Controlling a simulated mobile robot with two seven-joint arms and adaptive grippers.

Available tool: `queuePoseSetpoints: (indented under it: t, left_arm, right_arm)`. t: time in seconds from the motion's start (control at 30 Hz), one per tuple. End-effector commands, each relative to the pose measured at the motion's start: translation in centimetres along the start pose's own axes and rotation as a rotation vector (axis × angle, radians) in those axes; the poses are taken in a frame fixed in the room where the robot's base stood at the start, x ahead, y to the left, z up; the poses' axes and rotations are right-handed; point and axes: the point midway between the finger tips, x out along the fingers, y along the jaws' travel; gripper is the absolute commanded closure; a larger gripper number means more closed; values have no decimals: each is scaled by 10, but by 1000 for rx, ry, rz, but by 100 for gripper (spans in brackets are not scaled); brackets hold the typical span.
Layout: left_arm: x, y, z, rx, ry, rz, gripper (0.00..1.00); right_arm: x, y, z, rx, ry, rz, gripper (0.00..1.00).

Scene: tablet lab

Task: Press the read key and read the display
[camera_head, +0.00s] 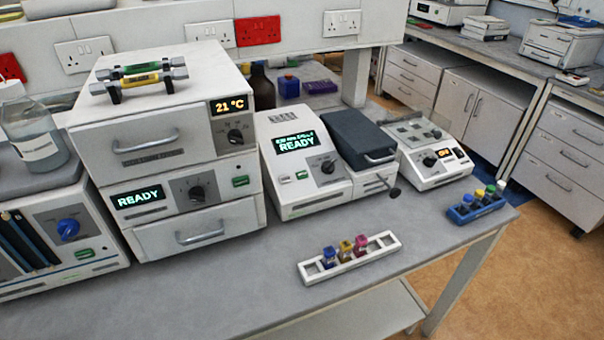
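A white instrument (310,200) stands at the middle of the bench. Its display (296,143) shows small, hard-to-read text above "READY" in green. Below the display are a dark knob (327,166) and a small green key (302,175); the key's lettering is too small to read. A dark grey lid (360,135) with a metal handle is down on its right part. A stacked unit to the left has a second display (138,197), also reading "READY", with a knob and a green key (240,181). Neither of my grippers is in view.
A white rack (388,243) with coloured-cap cuvettes stands at the front. A blue rack (493,208) is near the right edge. A device with an orange display (445,153) stands right of the instrument. A bottle (33,140) is at left.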

Motion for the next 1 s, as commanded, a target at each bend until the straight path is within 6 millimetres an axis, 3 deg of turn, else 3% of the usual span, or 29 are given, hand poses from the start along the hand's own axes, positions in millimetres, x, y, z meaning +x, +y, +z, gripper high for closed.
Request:
queuePoseSetpoints:
  t: [0.03,0.13,0.17,1.0]
  left_arm:
    - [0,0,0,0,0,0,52]
    - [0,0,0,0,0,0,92]
    - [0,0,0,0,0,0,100]
    - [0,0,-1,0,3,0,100]
  right_arm:
    - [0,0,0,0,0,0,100]
    - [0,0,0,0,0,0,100]
    - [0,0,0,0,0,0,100]
    - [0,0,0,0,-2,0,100]
